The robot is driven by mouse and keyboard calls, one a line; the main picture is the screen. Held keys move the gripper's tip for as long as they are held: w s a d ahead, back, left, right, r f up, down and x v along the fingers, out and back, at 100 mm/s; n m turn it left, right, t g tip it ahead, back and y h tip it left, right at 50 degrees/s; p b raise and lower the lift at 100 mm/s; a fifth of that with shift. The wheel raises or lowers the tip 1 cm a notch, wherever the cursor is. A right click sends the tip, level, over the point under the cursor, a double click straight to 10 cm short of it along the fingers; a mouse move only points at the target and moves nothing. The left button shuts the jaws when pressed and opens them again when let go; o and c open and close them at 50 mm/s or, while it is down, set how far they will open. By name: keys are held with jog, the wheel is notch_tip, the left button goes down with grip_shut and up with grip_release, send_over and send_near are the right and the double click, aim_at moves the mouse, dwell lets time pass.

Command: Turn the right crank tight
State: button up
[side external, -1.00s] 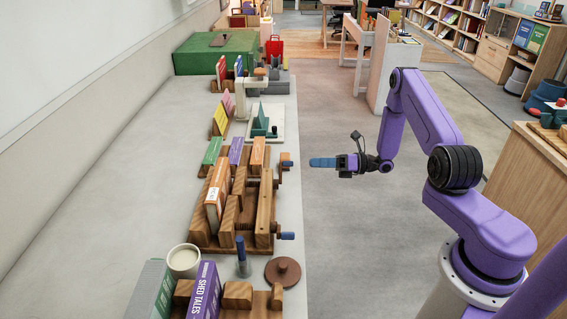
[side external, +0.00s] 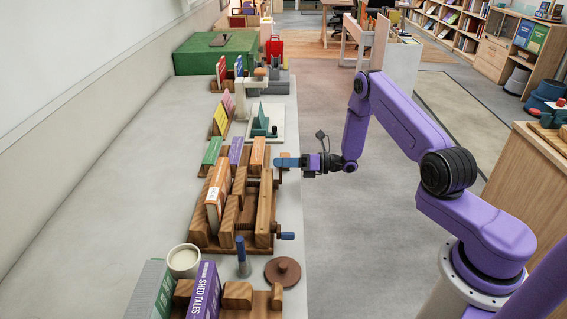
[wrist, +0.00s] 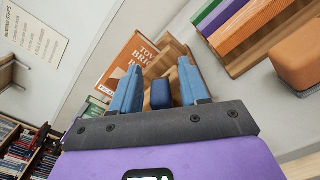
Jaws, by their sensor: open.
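A wooden press (side external: 263,212) stands at the bench's edge, with an orange-brown book (side external: 217,196) upright in it. It has two cranks on its side facing me. The near crank (side external: 286,236) has a blue handle and is free. My gripper (side external: 279,162), with blue fingers, is at the far crank, whose handle is hidden behind the fingers in the side view. In the wrist view, the far crank's blue handle (wrist: 161,94) lies between the open fingers of my gripper (wrist: 158,78), with a gap visible on either side.
An orange block-like piece and upright books (side external: 236,151) stand just beyond the press. The floor on the arm's side of the bench is free.

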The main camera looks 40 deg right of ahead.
grip_shut()
jog(key=shift+s+r, duration=0.1)
jog(key=s+a+n, duration=0.5)
jog(key=n, duration=0.8)
jog(key=shift+r, duration=0.15)
jog(key=shift+n, duration=0.3)
dwell(0.4)
grip_release()
